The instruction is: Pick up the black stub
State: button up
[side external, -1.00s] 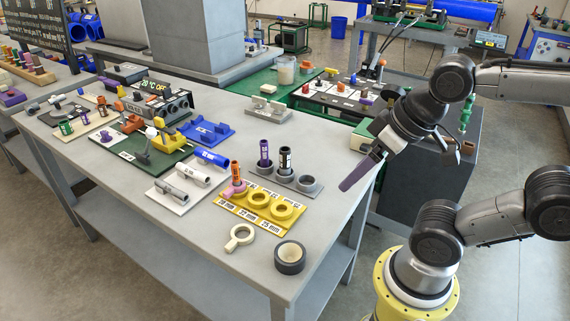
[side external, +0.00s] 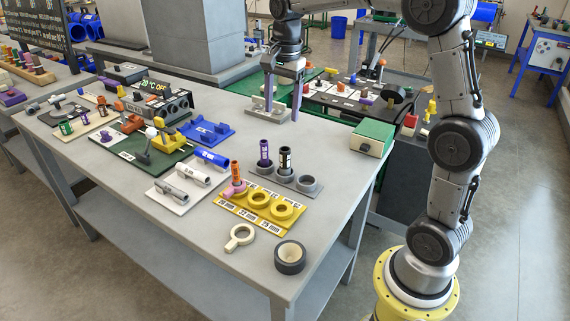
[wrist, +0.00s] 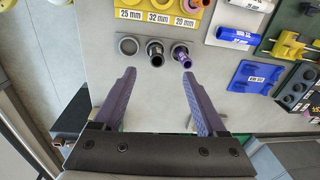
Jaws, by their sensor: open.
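The black stub (side external: 285,160) stands upright in the middle cup of a grey three-cup holder (side external: 309,185); it has a pale label. A purple stub (side external: 264,153) stands upright in the cup to its left, and the right cup is empty. In the wrist view the black stub (wrist: 156,57) and the purple stub (wrist: 182,56) lie ahead of my fingertips, with the black one between the finger lines. My gripper (side external: 283,108) is open and empty, pointing down above the table behind the holder. Its two purple fingers are well apart in the wrist view (wrist: 160,78).
A yellow three-ring block (side external: 259,205) with an orange stub in a pink ring stands in front of the holder. A tape roll (side external: 290,257) and cream ring (side external: 240,237) lie near the front edge. A green-topped box (side external: 372,137) is at right. A grey bracket (side external: 262,107) is near my fingers.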

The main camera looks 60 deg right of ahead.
jog(key=g, duration=0.1)
send_over(285, 160)
jog(key=d, duration=0.1)
jog(key=shift+m, duration=0.3)
jog(key=f, duration=0.4)
jog(key=shift+w+f, duration=0.35)
jog(key=shift+w, duration=0.05)
notch_tip(285, 160, down, 8)
jog(key=shift+r, duration=0.15)
jog(key=shift+d+f, duration=0.15)
jog(key=shift+f, duration=2.75)
grip_shut()
